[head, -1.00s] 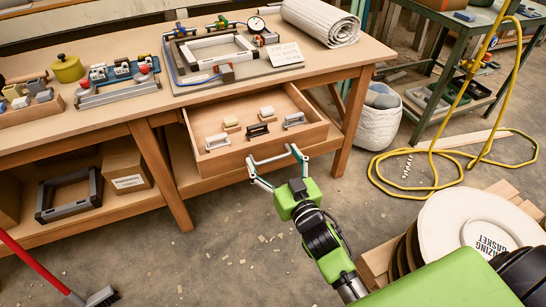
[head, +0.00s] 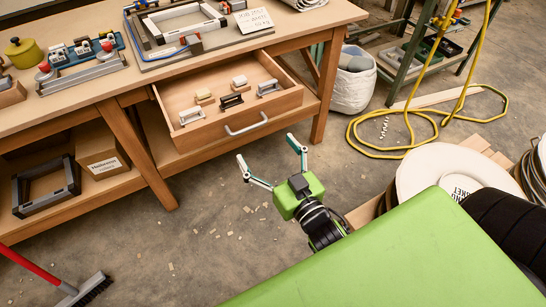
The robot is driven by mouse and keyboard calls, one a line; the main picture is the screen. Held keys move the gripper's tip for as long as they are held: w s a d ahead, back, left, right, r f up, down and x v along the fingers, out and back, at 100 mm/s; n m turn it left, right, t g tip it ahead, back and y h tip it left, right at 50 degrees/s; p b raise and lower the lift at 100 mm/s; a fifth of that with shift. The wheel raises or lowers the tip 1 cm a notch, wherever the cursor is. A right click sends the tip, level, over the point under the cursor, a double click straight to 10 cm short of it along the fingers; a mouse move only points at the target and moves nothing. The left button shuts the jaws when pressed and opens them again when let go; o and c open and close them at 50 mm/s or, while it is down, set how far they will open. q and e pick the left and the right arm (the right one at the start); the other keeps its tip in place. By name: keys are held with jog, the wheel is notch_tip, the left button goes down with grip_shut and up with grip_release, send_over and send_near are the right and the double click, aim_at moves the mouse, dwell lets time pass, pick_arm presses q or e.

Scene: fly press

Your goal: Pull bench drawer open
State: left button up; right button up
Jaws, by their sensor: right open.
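The bench drawer (head: 285,113) stands pulled out from under the wooden bench top (head: 95,104). Its grey bar handle (head: 247,126) shows clear on the front panel. Several small handle-like parts, among them a black one (head: 231,101), lie inside on the drawer floor. My right gripper (head: 269,161), green with two thin fingers, is in front of the drawer and below the handle in the picture. Its fingers are spread wide, with nothing between them, and it is apart from the handle. My left gripper does not show.
A cardboard box (head: 103,163) and a dark frame (head: 46,188) lie on the lower shelf. A broom (head: 84,290) is at lower left. A white bag (head: 352,84), a yellow hose (head: 408,148) and a white reel (head: 450,170) are at right. The floor before the drawer is mostly clear.

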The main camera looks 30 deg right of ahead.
jog(key=shift+s, duration=1.45)
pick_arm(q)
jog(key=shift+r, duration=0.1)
pick_arm(e)
jog(key=shift+d, duration=0.1)
